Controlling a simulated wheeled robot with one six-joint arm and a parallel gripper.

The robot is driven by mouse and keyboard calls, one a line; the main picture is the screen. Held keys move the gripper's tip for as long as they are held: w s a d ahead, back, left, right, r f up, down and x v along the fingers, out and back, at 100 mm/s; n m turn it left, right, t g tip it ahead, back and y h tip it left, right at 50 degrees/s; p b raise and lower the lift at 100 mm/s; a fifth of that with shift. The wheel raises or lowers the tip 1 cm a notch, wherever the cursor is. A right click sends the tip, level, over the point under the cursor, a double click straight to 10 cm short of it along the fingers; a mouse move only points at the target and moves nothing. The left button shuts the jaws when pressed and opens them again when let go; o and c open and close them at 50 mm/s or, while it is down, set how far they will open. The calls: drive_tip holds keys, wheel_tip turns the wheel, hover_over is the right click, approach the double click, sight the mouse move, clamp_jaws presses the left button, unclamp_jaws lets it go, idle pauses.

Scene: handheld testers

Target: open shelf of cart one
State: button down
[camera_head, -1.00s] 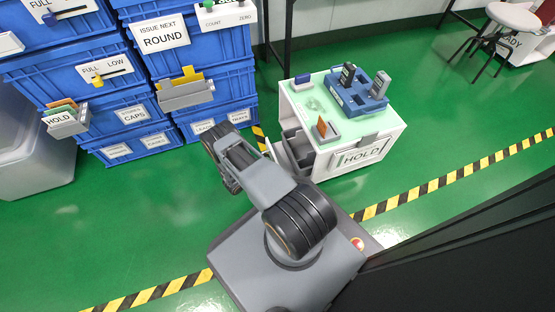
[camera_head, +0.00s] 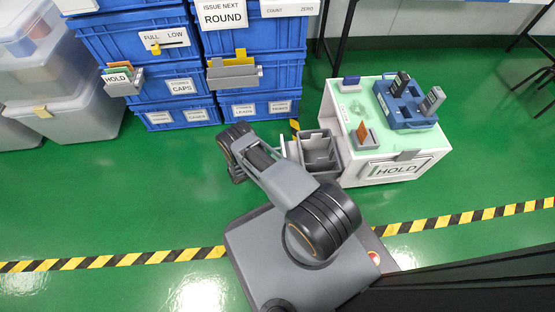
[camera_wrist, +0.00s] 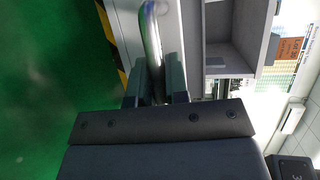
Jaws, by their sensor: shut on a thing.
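The cart (camera_head: 345,150) is a white cabinet with a pale green top and a HOLD sign on its front. Its grey shelf (camera_head: 320,152) stands pulled out from the left side like a drawer, its empty compartments facing up. In the wrist view the grey shelf (camera_wrist: 229,58) is at upper right. A shiny curved metal handle (camera_wrist: 151,40) runs between the fingers of my gripper (camera_wrist: 155,84), which is shut on it. In the head view my arm hides most of the gripper, beside the shelf's outer end.
On the cart top are a blue tray (camera_head: 408,122) holding handheld testers, and a small grey holder with an orange card (camera_head: 363,133). Stacked blue bins (camera_head: 150,85) stand behind at left, with clear tubs (camera_head: 75,120) beyond. Green floor left of my arm is free.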

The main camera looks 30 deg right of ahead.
drive_tip(key=c, duration=1.1)
unclamp_jaws()
drive_tip(key=shift+a, duration=0.1)
drive_tip(key=a+r, duration=0.1)
drive_tip(key=a, duration=0.3)
drive_tip(key=a+p, duration=0.1)
drive_tip(key=a, duration=0.4)
drive_tip(key=a+r+p, duration=0.1)
drive_tip(key=a, duration=0.3)
drive_tip(key=shift+s+a+r, duration=0.15)
drive_tip(key=shift+r, duration=0.15)
